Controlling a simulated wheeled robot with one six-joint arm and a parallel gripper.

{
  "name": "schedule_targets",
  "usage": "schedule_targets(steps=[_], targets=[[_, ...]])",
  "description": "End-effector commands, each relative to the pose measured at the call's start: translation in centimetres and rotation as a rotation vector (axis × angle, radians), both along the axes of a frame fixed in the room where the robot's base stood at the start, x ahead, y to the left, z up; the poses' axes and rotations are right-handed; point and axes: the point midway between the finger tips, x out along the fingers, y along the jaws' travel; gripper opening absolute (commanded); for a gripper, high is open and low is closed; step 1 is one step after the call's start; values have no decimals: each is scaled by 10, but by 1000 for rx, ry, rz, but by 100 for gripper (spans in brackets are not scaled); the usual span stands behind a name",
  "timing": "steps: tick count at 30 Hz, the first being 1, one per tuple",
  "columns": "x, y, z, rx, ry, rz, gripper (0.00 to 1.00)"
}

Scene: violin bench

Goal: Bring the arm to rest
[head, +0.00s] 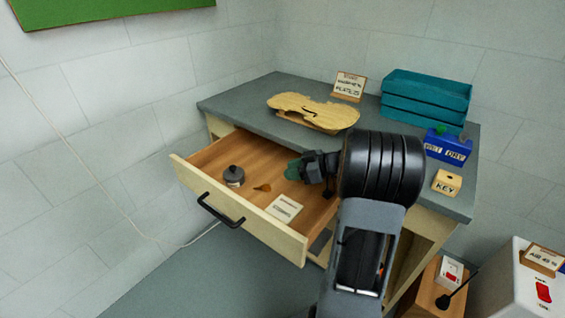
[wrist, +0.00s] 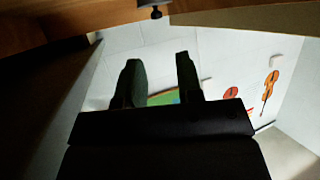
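My arm reaches from the lower right of the head view over the right side of the open drawer (head: 185,175). My gripper (head: 293,169) appears above the drawer's back right part, its greenish fingertips pointing left. The exact height of the fingertips over the drawer floor is hard to tell.
The drawer holds a dark round pot (head: 233,176), a small brown piece (head: 262,188) and a white card (head: 284,208). On the bench (head: 232,98) are a violin body (head: 313,110), teal trays (head: 425,97), a blue box (head: 447,147) and a KEY block (head: 447,182).

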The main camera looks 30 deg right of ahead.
Motion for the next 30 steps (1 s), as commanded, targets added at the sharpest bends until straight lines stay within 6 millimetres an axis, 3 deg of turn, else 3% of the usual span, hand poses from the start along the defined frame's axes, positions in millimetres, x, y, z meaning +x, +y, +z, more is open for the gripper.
schedule_targets(steps=[7, 11, 14, 18, 21, 24, 30], targets=[[0, 3, 4, 0, 11, 3, 33], [-7, 24, 24, 1, 101, 25, 33], [-20, 56, 53, -9, 256, 44, 33], [-57, 109, 105, -85, 552, 7, 33], [-87, 135, 138, -171, 726, -87, 33], [-115, 150, 167, -256, 836, -219, 33], [-152, 161, 216, -357, 883, -500, 33]])
